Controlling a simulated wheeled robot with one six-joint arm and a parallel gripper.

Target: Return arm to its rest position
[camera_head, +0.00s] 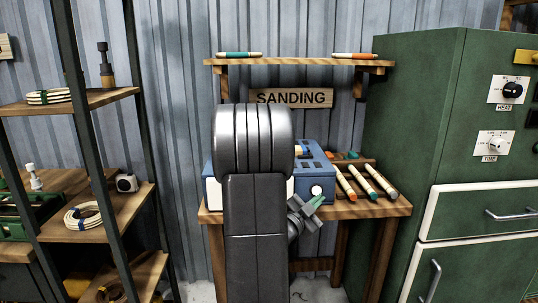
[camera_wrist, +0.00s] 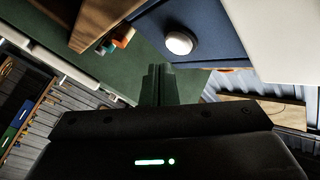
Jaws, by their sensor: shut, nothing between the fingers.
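My gripper (camera_head: 315,203) is in front of the sanding bench, low and just right of my arm's dark grey links. In the wrist view my gripper (camera_wrist: 158,72) shows its fingers together with nothing between them. The blue and white sanding machine (camera_head: 310,170) stands on the wooden bench behind my arm, which hides much of it. Its round white button (camera_head: 316,191) is just above my gripper in the head view. The button also shows in the wrist view (camera_wrist: 179,43), beyond the fingertips and apart from them.
Several coloured-ended rods (camera_head: 371,183) lie on a rack at the bench's right. A green cabinet (camera_head: 420,110) with HEAT and TIME dials stands at right. A shelf unit (camera_head: 98,96) with coiled rattan stands at left. A SANDING sign (camera_head: 291,98) hangs behind, below a small shelf (camera_head: 300,64).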

